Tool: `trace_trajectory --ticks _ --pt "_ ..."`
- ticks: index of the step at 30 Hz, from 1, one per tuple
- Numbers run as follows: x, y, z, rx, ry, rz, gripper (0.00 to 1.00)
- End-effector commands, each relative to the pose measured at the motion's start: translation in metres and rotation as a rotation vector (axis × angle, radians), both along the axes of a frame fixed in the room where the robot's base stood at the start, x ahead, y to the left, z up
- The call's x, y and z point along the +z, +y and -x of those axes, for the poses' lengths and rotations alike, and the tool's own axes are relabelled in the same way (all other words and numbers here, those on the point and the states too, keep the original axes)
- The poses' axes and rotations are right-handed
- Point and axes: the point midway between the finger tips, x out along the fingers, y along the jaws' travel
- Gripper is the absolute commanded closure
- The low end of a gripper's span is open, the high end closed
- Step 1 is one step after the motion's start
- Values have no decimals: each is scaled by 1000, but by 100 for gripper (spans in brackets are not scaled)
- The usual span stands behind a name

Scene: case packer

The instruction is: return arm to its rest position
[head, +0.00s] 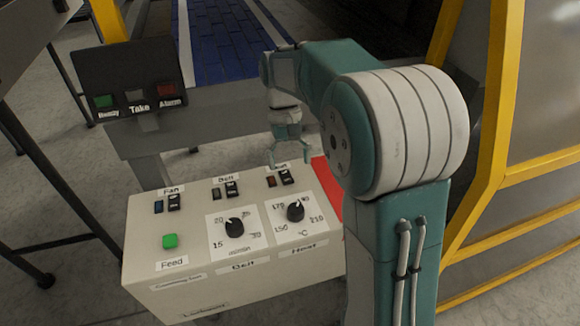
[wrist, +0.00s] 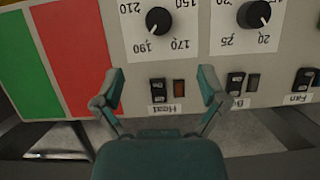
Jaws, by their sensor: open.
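My arm reaches out over a white control box (head: 165,215) in the head view, with its upper links at the right. My gripper (head: 290,163) points down above the back edge of the box, by the Heat switch. In the wrist view my gripper (wrist: 160,92) is open, with its two fingers spread on either side of the black Heat rocker switch (wrist: 157,90) and its dark red lamp (wrist: 179,88). Nothing is between the fingers. I cannot tell whether the fingertips touch the panel.
The box carries a Heat dial (head: 295,211), a Belt dial (head: 234,228) and a green Feed button (head: 169,241). A dark sign panel (head: 135,78) with Ready, Take and Alarm lamps stands behind left. A yellow frame (head: 497,130) is close at right. A blue belt (head: 222,40) lies behind.

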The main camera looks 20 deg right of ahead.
Motion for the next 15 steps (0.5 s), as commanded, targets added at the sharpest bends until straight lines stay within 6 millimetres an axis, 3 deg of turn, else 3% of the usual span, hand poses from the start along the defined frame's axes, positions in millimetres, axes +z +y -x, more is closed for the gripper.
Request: trace_trajectory --ticks 10,15 --pt "1 0 2 0 -7 0 8" --pt "19 0 21 4 -96 1 8"
